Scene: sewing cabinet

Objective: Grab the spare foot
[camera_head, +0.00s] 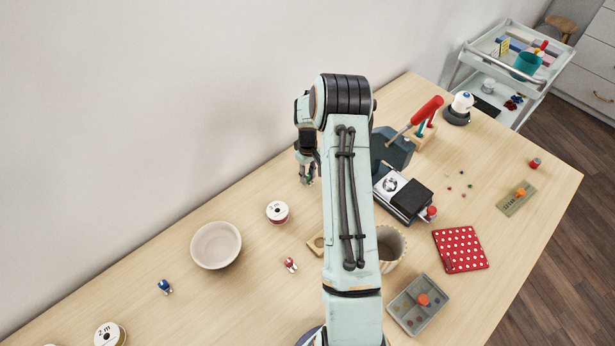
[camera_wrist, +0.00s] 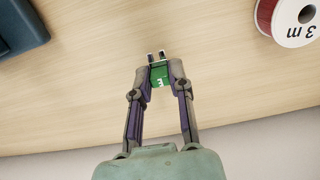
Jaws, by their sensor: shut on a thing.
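My gripper (camera_wrist: 159,70) is shut on a small green piece with a pale mark and two dark metal prongs, which looks like the spare foot (camera_wrist: 160,79). Its prongs point away from my palm, over bare wood. In the head view my gripper (camera_head: 309,180) hangs left of my arm near the wall side of the table, with a speck of green at its tips. How high the piece is above the table I cannot tell. Similar small pieces, one blue (camera_head: 165,287) and one red and white (camera_head: 290,264), lie on the table.
A ribbon spool (camera_head: 277,212) and a cream bowl (camera_head: 216,245) stand to the left. A dark blue machine (camera_head: 394,149) stands right of my gripper. A red polka-dot cushion (camera_head: 461,247) and a grey tray (camera_head: 401,307) lie further right. A white wall runs behind.

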